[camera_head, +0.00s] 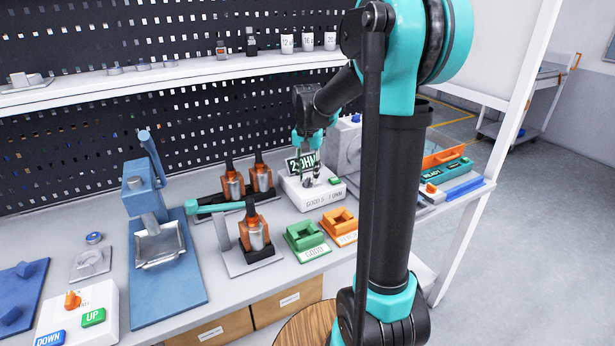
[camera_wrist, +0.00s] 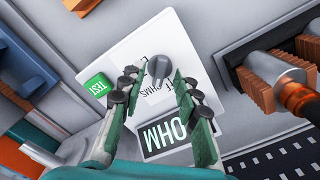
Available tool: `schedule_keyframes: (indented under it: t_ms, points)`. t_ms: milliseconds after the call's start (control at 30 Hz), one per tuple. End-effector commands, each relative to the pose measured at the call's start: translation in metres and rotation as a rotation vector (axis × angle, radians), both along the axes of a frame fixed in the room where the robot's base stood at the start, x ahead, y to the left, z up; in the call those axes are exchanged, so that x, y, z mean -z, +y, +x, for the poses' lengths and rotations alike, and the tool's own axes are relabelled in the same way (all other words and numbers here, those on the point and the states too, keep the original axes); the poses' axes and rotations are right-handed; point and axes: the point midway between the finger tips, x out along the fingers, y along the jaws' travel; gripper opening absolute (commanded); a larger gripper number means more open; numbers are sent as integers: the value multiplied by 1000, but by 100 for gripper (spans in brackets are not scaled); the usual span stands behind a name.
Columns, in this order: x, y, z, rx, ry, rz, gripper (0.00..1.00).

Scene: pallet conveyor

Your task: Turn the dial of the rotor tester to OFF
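The rotor tester (camera_head: 325,196) is a white box on the bench with a dark display (camera_head: 302,162) reading "2 OHM" in the head view. In the wrist view its white top (camera_wrist: 140,45) carries a dark grey round dial (camera_wrist: 159,68), a green TEST button (camera_wrist: 98,86) and the OHM display (camera_wrist: 166,135). My gripper (camera_wrist: 158,84) is open above the tester, its fingertips apart on either side of the dial's near side. It appears empty. In the head view my gripper (camera_head: 309,150) is over the tester and partly covers the display. The dial's setting is not readable.
A green GOOD tray (camera_head: 306,239) and an orange tray (camera_head: 340,224) lie in front of the tester. Orange-copper rotors (camera_head: 254,236) stand to its left. A blue press (camera_head: 160,245) is further left. A white shelf (camera_head: 180,72) runs above the bench.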

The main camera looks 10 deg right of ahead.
Motion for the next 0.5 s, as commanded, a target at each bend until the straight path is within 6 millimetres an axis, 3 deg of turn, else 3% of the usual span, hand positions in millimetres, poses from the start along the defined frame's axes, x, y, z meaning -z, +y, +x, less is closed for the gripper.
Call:
schedule_keyframes:
  t_ms: [400,500]
  points:
    - [10,0,0,0,0,0,32]
    - [10,0,0,0,0,0,22]
